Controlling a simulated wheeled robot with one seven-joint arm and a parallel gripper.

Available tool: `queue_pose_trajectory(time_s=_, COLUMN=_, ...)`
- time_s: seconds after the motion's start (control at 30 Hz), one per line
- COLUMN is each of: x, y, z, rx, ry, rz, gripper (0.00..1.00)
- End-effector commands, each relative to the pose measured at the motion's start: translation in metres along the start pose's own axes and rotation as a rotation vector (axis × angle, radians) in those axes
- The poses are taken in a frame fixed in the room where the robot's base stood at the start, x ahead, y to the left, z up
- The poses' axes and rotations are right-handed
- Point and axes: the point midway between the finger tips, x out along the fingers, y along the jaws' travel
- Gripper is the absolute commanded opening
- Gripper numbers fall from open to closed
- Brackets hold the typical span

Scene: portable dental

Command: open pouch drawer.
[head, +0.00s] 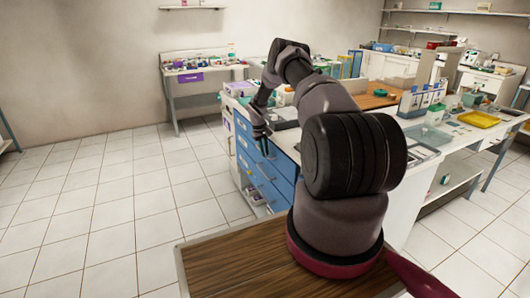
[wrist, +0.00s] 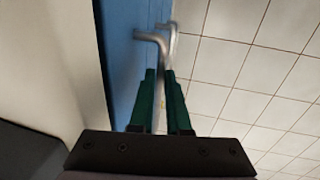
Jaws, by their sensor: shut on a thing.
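A cabinet with several blue drawer fronts (head: 275,183) stands under the left end of the long bench. My gripper (head: 264,148) is at the upper part of these fronts, pointing down. In the wrist view a blue front (wrist: 119,60) fills the strip left of my gripper (wrist: 161,72). The green fingers are shut on a grey metal bar handle (wrist: 149,36) that stands out from the blue front. Another handle shows just beyond it. I see no label that tells which drawer is the pouch drawer. I cannot tell whether the held drawer is pulled out.
The long white bench (head: 290,137) above the cabinet carries boxes, trays and a yellow tray (head: 479,119). A side table (head: 190,72) with a purple drawer stands at the back wall. The tiled floor (head: 120,190) left of the drawers is clear.

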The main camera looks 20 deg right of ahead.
Motion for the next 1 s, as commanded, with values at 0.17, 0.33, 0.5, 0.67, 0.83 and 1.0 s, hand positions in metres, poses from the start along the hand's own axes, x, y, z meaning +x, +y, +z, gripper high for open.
queue_pose_trajectory(time_s=0.17, x=-0.005, y=-0.020, z=-0.001, rx=-0.005, ry=0.001, rz=-0.001, gripper=0.00)
queue_pose_trajectory(time_s=0.33, x=-0.011, y=-0.055, z=-0.001, rx=-0.006, ry=0.001, rz=-0.001, gripper=0.00)
queue_pose_trajectory(time_s=0.5, x=-0.020, y=-0.100, z=-0.002, rx=-0.008, ry=0.002, rz=0.000, gripper=0.00)
queue_pose_trajectory(time_s=0.67, x=-0.028, y=-0.141, z=-0.002, rx=-0.006, ry=0.002, rz=-0.001, gripper=0.00)
queue_pose_trajectory(time_s=0.83, x=-0.035, y=-0.180, z=-0.002, rx=-0.005, ry=0.002, rz=-0.001, gripper=0.00)
queue_pose_trajectory(time_s=1.0, x=-0.040, y=-0.208, z=-0.002, rx=-0.003, ry=0.001, rz=-0.001, gripper=0.00)
